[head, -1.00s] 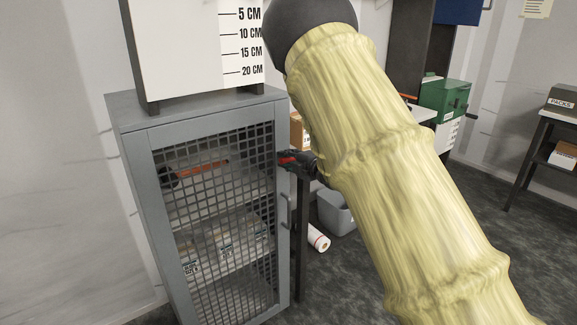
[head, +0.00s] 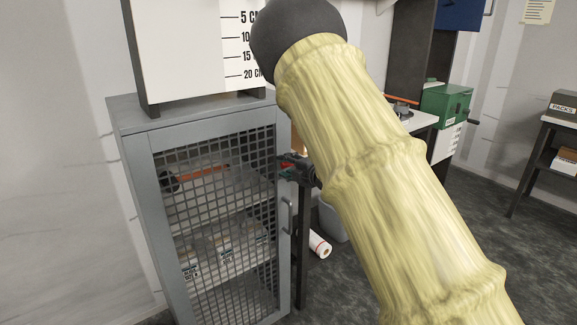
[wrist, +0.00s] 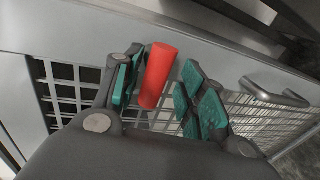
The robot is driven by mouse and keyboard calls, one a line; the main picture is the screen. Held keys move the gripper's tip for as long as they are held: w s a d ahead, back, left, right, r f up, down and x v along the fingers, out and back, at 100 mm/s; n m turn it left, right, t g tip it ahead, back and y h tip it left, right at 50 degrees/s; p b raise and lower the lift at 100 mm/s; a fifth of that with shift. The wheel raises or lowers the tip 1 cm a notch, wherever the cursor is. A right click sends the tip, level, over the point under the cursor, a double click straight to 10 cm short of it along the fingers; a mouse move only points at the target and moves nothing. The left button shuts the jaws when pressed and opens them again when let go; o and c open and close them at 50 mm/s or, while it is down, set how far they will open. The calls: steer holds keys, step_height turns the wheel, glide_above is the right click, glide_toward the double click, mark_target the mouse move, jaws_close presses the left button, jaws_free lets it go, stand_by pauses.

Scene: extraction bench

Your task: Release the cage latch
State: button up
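The cage (head: 137,140) is a grey metal cabinet with a mesh door, which looks shut, on the left of the head view. Its latch has a red cylindrical knob (wrist: 160,76) high on the door frame in the wrist view. My gripper (wrist: 157,92) has teal pads on either side of the red knob. The left pad is very close to the knob, and a gap shows on the right; contact is unclear. In the head view, my gripper (head: 290,170) is at the door's upper right edge, small and partly hidden by my arm.
A grey door handle (wrist: 274,92) is right of my gripper in the wrist view. A plunger-like tool with an orange handle (head: 203,171) and boxes lie behind the mesh. A white measuring board (head: 185,50) stands on top. A paper roll (head: 320,244) lies on the floor.

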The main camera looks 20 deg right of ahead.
steer(key=shift+s+d+r, duration=0.1)
steer(key=shift+d+r, duration=0.1)
steer(key=v, duration=1.2)
steer(key=shift+a+f, duration=0.1)
steer(key=s+f+m+g+h+p, duration=0.15)
steer(key=s+f+m, duration=0.35)
steer(key=f, duration=0.5)
steer(key=s+a+f+m+g+h+p, duration=0.1)
steer(key=s+f+m+g+h, duration=0.15)
steer(key=s+f, duration=0.6)
steer(key=s+f+m+g+h+p, duration=0.15)
steer(key=s+f+m, duration=0.35)
steer(key=f, duration=0.6)
steer(key=s+a+f+m+g+p, duration=0.1)
steer(key=s+a+f+m+g, duration=0.1)
steer(key=s, duration=0.9)
steer(key=s+a+f+m+g+p, duration=0.1)
steer(key=s+f+m+g, duration=0.3)
steer(key=s, duration=0.7)
steer(key=s+a+f+m+g+p, duration=0.1)
steer(key=s+a+f+m+g, duration=0.2)
steer(key=s, duration=0.8)
step_height(320, 180, down, 2)
steer(key=shift+s+a+f+m, duration=0.1)
steer(key=shift+s+a+m, duration=0.15)
steer(key=shift+m, duration=0.4)
steer(key=shift+w, duration=0.1)
